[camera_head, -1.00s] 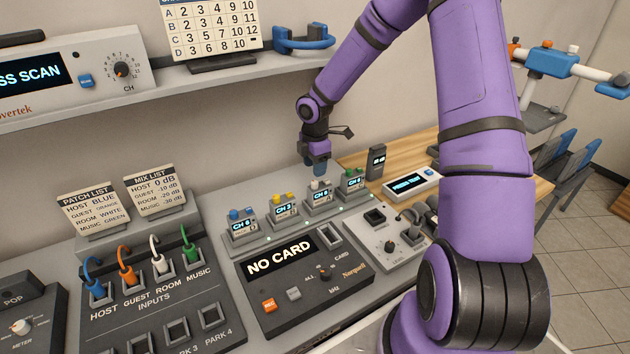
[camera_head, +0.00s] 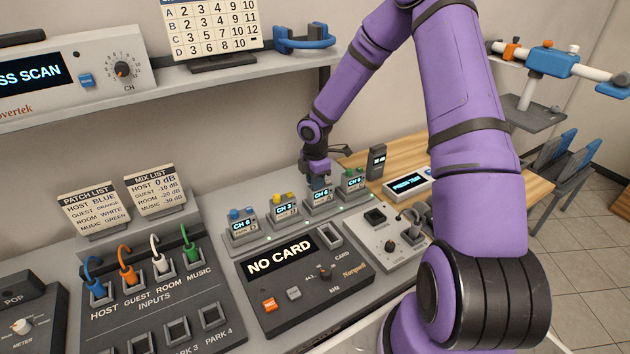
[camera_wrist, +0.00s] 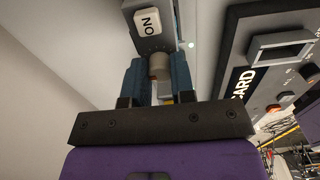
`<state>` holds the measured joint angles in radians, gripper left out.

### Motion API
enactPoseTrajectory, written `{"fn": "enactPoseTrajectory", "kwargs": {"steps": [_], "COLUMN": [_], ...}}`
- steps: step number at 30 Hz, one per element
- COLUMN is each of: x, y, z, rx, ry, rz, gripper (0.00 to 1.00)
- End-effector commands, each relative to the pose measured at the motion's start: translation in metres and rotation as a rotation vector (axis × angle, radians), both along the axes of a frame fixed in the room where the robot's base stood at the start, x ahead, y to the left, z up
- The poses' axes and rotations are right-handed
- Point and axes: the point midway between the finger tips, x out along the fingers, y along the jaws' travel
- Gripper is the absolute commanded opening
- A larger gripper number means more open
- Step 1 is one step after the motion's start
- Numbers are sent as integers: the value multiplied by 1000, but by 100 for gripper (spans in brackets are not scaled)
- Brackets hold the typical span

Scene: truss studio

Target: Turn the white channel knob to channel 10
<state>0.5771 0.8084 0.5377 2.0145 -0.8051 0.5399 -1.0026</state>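The white channel knob is on the third small receiver (camera_head: 320,197) from the left in the row of channel units. In the head view my gripper (camera_head: 319,181) has come down over this unit and hides the knob. The unit's display reads CH and a small digit that looks like 6 or 8. In the wrist view the pale knob (camera_wrist: 159,66) lies between the two blue fingertips, which stand on either side of it. The fingers are apart by about the knob's width. I cannot tell whether they press on it.
A NO CARD panel (camera_head: 300,275) stands in front. A dark upright device (camera_head: 377,161) stands right of the row. A shelf (camera_head: 200,82) runs along the wall behind.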

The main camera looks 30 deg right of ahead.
Motion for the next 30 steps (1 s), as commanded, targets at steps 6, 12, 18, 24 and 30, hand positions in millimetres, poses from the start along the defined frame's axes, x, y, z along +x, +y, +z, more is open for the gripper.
{"fn": "enactPoseTrajectory", "kwargs": {"steps": [6, 12, 18, 24, 30], "x": [0, 0, 0, 0, 0], "y": [0, 0, 0, 0, 1], "z": [0, 0, 0, 0, 0], "rx": [0, 0, 0, -1, -1], "ry": [0, -1, 0, 0, 1], "rz": [-8, -41, -67, -114, -225], "gripper": [0, 0, 0, 0, 0]}}
